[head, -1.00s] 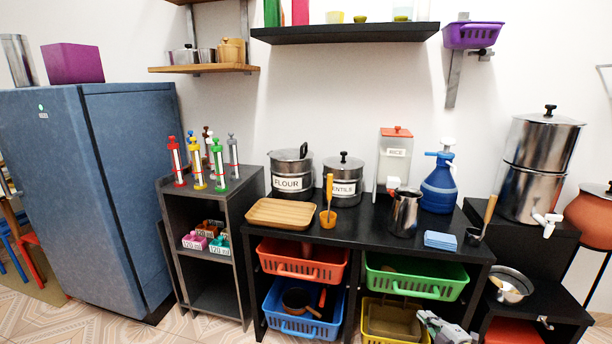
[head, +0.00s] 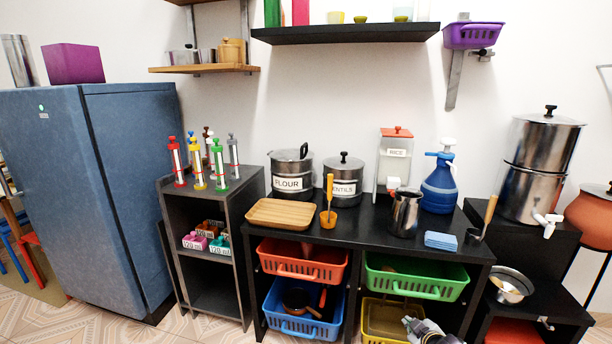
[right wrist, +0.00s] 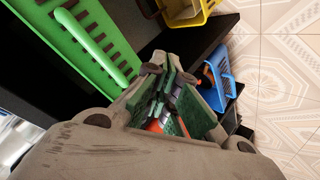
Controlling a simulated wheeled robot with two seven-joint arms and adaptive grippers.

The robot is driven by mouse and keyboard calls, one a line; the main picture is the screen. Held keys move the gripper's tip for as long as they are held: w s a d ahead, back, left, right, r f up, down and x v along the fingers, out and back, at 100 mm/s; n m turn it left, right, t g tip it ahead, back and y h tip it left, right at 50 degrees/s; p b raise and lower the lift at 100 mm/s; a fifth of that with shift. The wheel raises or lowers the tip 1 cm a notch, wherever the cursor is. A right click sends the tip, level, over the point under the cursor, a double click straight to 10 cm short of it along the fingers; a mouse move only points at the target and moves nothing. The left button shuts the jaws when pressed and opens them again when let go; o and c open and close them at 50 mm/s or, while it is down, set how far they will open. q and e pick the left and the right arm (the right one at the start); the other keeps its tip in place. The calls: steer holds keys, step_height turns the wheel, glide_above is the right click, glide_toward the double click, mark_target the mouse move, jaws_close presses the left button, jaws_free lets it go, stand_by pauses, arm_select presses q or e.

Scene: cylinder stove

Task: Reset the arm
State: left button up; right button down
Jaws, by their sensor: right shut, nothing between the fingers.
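My right gripper (head: 418,326) shows at the bottom edge of the head view, in front of the yellow basket (head: 382,318) on the low shelf. Its fingers also show in the right wrist view (right wrist: 165,105), drawn together with nothing held between them. The green basket (head: 415,276) is above the gripper in the head view and at the upper left of the right wrist view (right wrist: 92,45). My left gripper is not in view.
The black table (head: 352,223) holds the flour pot (head: 291,172), lentils pot (head: 343,180), rice dispenser (head: 394,160), steel jug (head: 404,213) and blue jug (head: 439,185). Orange (head: 300,262) and blue (head: 300,318) baskets fill the left shelves. Tiled floor is at the lower left.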

steer(key=s+a+m+g+y, duration=0.3)
steer(key=s+a, duration=1.2)
steer(key=a, duration=0.1)
arm_select(q)
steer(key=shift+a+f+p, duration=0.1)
steer(key=shift+p, duration=0.5)
arm_select(e)
steer(key=s+a+f+m+g, duration=0.1)
steer(key=s+f, duration=0.3)
steer(key=s, duration=0.3)
steer(key=s+a+f+m+g, duration=0.1)
steer(key=s+f, duration=0.3)
steer(key=s, duration=0.2)
steer(key=shift+s+a+y, duration=0.3)
steer(key=shift+s+y, duration=0.1)
arm_select(q)
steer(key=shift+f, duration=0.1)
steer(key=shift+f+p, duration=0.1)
steer(key=shift+p, duration=0.35)
arm_select(e)
steer(key=shift+f, duration=0.15)
